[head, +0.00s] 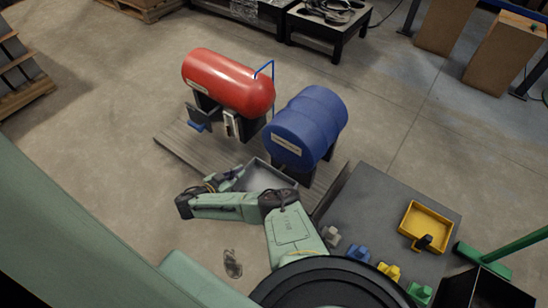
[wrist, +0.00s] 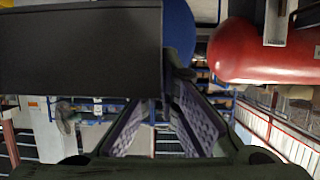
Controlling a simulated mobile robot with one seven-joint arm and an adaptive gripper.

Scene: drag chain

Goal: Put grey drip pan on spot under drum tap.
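The grey drip pan (head: 266,176) is at the front of the low platform, in front of the blue drum (head: 308,125). It looks level in the head view; I cannot tell whether it touches the platform. In the wrist view the pan (wrist: 80,50) is a large dark panel at upper left. My gripper (head: 238,180) is at the pan's left side. In the wrist view its fingers (wrist: 166,92) close around the pan's edge. The red drum (head: 228,82) stands left of the blue one. The drum tap and the spot under it cannot be made out.
A grey table (head: 375,200) at right holds a yellow tray (head: 427,225) and several small coloured blocks along its front. The platform (head: 185,148) carries both drums on dark stands. A small dark object (head: 232,263) lies on the floor. Floor at left is open.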

